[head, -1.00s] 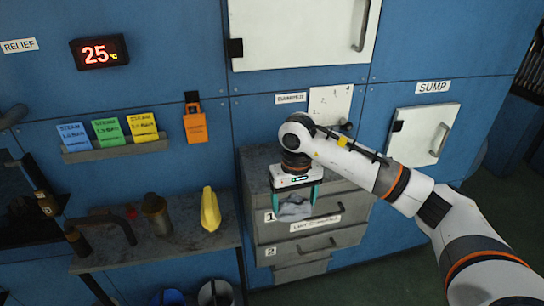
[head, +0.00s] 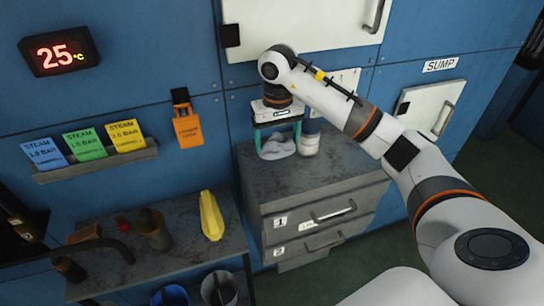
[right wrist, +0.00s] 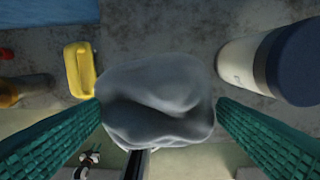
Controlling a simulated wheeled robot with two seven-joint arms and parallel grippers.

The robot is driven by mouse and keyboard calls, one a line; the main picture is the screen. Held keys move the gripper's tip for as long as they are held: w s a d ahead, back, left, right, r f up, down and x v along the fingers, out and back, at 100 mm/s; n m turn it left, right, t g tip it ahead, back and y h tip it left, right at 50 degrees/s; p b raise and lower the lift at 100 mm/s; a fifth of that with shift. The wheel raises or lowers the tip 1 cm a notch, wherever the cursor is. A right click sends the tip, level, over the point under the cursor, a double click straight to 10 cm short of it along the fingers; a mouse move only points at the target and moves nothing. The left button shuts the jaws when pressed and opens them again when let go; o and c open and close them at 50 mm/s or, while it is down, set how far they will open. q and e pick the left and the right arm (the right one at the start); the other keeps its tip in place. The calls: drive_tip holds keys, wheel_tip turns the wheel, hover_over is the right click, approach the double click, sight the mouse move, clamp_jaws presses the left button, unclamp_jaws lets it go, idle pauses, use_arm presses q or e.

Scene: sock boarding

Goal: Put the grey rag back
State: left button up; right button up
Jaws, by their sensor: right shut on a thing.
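The grey rag (head: 278,146) is a crumpled lump held between the teal fingers of my right gripper (head: 277,141), over the back part of the grey drawer cabinet's top (head: 335,178). Whether the rag touches the top is hard to tell. In the right wrist view the rag (right wrist: 157,100) fills the space between the fingers of the right gripper (right wrist: 158,112). A white bottle with a dark blue cap (head: 309,143) stands just right of the rag; it also shows in the right wrist view (right wrist: 243,65). My left gripper is out of view.
The cabinet's drawers, labelled 1 (head: 320,214) and 2 (head: 310,243), look shut. A side bench (head: 185,250) at left holds a yellow object (head: 211,215) and a brown canister (head: 155,230). Steam cards (head: 85,146) stand on a wall shelf. The cabinet top's front is clear.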

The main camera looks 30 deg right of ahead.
drive_tip(key=f, duration=0.1)
drive_tip(key=s+f+p, duration=0.1)
drive_tip(key=shift+f, duration=0.4)
drive_tip(key=f, duration=0.1)
drive_tip(key=f+p, duration=0.1)
drive_tip(key=shift+w+f, duration=0.2)
drive_tip(key=shift+f, duration=1.1)
drive_tip(key=o, duration=0.9)
drive_tip(key=shift+r, duration=0.4)
wheel_tip(320, 180, up, 7)
drive_tip(key=b, duration=0.3)
drive_tip(key=shift+w+f, duration=0.1)
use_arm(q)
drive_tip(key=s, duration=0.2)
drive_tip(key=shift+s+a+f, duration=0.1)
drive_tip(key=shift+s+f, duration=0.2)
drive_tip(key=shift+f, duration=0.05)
use_arm(e)
wheel_tip(320, 180, up, 5)
hover_over(278, 170)
drive_tip(key=shift+w+f, duration=0.1)
